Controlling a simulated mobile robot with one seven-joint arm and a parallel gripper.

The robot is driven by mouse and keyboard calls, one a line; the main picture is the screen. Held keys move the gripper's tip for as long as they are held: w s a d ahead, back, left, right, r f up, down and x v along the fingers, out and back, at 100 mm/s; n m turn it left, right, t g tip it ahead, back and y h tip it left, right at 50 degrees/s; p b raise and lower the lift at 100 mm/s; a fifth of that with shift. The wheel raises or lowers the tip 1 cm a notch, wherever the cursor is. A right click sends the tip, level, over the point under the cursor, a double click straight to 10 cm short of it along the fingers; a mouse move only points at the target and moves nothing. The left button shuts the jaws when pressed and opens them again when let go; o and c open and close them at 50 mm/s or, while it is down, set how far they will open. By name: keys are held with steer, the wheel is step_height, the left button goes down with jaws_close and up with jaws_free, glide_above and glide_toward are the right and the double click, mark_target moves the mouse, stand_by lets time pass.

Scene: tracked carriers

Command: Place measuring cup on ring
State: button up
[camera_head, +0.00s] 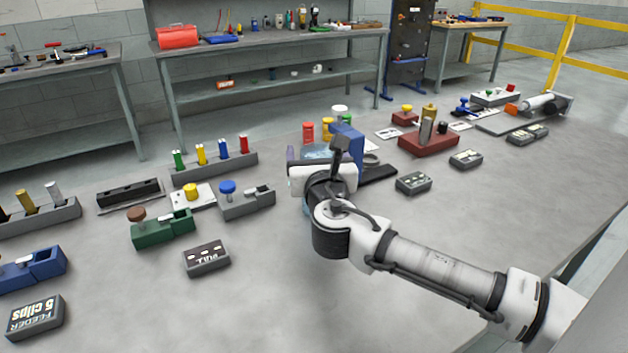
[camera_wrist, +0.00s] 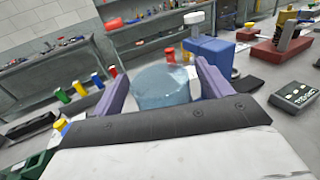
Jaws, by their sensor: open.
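A translucent blue cup-like vessel (camera_wrist: 163,88), which looks like the measuring cup, stands between the two purple fingers of my gripper (camera_wrist: 160,72) in the wrist view. The fingers are spread on either side of it; I cannot tell whether either touches it. In the head view only a light blue part of it (camera_head: 318,152) shows past my gripper (camera_head: 315,162), and my wrist hides the rest. A grey round edge (camera_head: 371,160) just right of my gripper may be the ring, but my arm partly covers it.
A blue block (camera_head: 350,140) stands close behind my gripper, with red and yellow pegs beside it. A rack of coloured pegs (camera_head: 213,166) is on the left. A red block (camera_head: 428,141) and dark labelled boxes (camera_head: 414,183) are on the right. The front of the table is mostly clear.

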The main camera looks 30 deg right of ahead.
steer(key=shift+c, duration=0.3)
steer(key=c, duration=1.4)
steer(key=shift+r, duration=0.15)
